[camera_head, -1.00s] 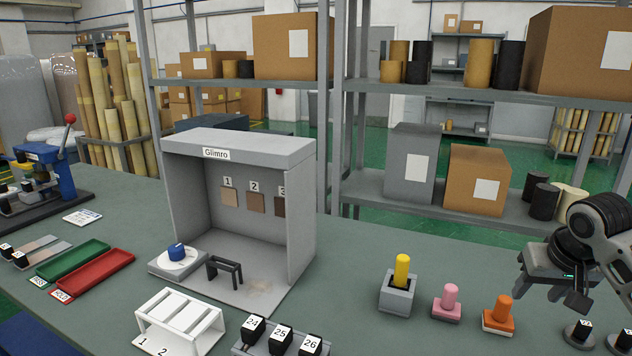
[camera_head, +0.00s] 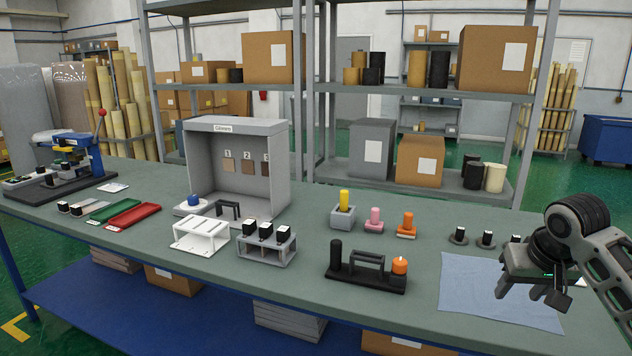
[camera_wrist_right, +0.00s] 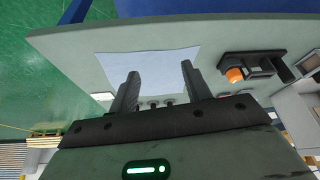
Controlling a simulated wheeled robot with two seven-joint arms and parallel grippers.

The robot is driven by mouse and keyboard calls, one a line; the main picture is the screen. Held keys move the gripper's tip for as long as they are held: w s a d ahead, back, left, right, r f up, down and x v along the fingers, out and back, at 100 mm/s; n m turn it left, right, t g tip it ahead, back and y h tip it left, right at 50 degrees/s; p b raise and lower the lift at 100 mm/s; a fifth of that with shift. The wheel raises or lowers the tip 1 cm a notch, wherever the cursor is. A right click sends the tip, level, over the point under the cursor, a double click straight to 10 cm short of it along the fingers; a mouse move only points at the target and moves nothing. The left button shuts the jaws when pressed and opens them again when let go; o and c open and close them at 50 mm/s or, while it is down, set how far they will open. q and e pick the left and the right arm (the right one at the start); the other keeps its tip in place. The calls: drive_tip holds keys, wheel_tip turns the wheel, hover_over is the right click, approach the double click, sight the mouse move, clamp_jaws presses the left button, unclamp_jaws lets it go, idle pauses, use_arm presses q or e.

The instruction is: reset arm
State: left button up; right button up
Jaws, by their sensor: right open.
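My right gripper (camera_head: 530,290) hangs above the right end of the table, over or near a light blue cloth (camera_head: 480,290). Its two fingers are apart with nothing between them; they also show in the right wrist view (camera_wrist_right: 160,85), with the cloth (camera_wrist_right: 150,65) beyond them. My left gripper is not in view.
Small black-topped pieces (camera_head: 486,239) stand behind my right gripper.

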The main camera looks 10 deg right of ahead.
drive_tip(key=s+a+f+n+t+y, duration=0.1)
drive_tip(key=s+a+f+n, duration=0.1)
drive_tip(key=a+f, duration=0.7)
drive_tip(key=s+a+f+n+t+y, duration=0.1)
drive_tip(key=s+a+f+n, duration=0.15)
drive_tip(key=a+f, duration=0.7)
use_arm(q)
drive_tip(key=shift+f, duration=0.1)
use_arm(e)
drive_tip(key=s+a+f+n+t+y, duration=0.1)
drive_tip(key=s+a+f, duration=0.3)
drive_tip(key=s, duration=0.3)
drive_tip(key=s+a+f+t+y, duration=0.1)
drive_tip(key=s+a+f+t, duration=0.1)
drive_tip(key=s+a+f, duration=0.2)
drive_tip(key=s+a, duration=0.1)
drive_tip(key=s, duration=0.2)
drive_tip(key=shift+s+a+n+t, duration=0.15)
drive_tip(key=shift+s+n+t, duration=0.1)
drive_tip(key=shift+n+t, duration=0.1)
